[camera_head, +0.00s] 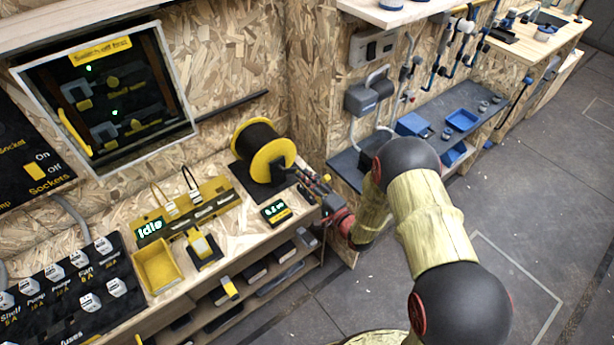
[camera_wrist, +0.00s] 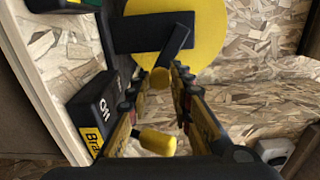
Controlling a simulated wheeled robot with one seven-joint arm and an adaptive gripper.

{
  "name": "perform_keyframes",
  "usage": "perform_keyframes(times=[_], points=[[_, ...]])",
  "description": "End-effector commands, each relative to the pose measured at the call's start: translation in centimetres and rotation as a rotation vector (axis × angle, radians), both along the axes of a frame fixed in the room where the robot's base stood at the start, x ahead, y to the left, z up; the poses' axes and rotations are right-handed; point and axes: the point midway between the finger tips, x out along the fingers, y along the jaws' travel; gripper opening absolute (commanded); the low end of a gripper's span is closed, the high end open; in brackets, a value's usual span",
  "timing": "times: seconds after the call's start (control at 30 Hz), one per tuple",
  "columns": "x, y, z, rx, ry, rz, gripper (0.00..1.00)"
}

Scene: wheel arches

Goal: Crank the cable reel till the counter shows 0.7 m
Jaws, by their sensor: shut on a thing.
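The cable reel (camera_head: 262,150) has yellow flanges and dark cable and stands on a black base at the right end of the bench. Its yellow face (camera_wrist: 208,35) fills the top of the wrist view, with a dark crank arm (camera_wrist: 172,48) across it. My gripper (camera_head: 306,182) is at the reel's front side. In the wrist view its fingers (camera_wrist: 160,84) are closed around the yellow crank knob (camera_wrist: 160,76), which is partly hidden. The counter (camera_head: 275,211) in front of the reel has small green digits that seem to read 0.5 m.
A black box marked "Off" (camera_wrist: 95,108), with a partly hidden yellow label, lies beside my fingers. A yellow cylinder (camera_wrist: 156,140) shows nearer the wrist camera. A yellow tray (camera_head: 158,266) and an "Idle" display (camera_head: 150,229) are further left. Open floor lies to the right.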

Motion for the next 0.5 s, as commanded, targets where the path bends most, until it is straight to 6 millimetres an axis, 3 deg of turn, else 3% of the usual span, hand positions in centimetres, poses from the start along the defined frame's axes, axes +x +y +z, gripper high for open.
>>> perform_keyframes(times=[0.5], points=[[-1.1,1.5,-2.0,0.373,0.256,-0.003,0.0]])
